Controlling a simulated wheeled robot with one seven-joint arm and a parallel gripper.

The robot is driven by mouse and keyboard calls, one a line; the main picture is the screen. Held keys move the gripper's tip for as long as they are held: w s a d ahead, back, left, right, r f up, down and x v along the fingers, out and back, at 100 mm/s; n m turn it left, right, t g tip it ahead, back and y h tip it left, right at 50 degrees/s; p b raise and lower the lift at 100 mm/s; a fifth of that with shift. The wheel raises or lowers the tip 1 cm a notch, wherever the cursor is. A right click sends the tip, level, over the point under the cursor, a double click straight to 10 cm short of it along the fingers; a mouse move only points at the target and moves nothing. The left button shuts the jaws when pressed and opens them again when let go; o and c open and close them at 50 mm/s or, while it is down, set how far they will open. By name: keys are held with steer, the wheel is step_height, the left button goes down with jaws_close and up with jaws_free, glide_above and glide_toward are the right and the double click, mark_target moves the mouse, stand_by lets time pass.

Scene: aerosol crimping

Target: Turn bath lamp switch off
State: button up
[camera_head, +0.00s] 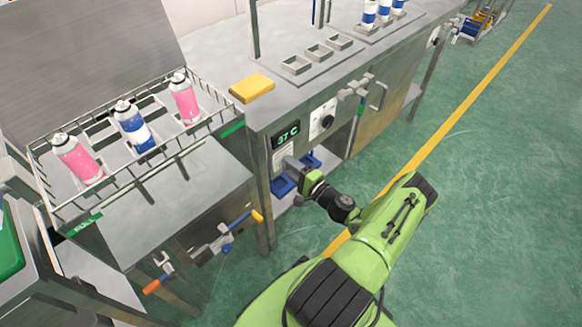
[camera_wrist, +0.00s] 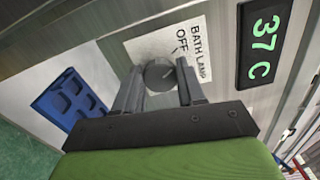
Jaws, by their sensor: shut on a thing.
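The bath lamp switch is a round dark grey knob (camera_wrist: 160,74) on a white plate (camera_wrist: 199,42) marked BATH LAMP and OFF in the wrist view. My gripper (camera_wrist: 159,86) has one finger on each side of the knob and is shut on it. A faint line shows on the knob's face, but I cannot tell clearly which mark it points to. In the head view my gripper (camera_head: 297,168) is against the bench's front panel, just below the green 37 C display (camera_head: 288,135); it hides the knob there.
Another dial (camera_head: 327,121) sits on a white plate right of the display. Blue trays (camera_head: 282,185) lie on the shelf below. A wire basket (camera_head: 150,190) with pink and blue cans stands left. A valve handle (camera_head: 360,90) juts from the bench front. The green floor at right is open.

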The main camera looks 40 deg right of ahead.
steer(key=o, duration=1.1)
steer(key=shift+c, duration=0.2)
steer(key=s+p, duration=0.3)
steer(key=s, duration=1.3)
steer(key=shift+d, duration=0.2)
steer(key=shift+w, duration=0.1)
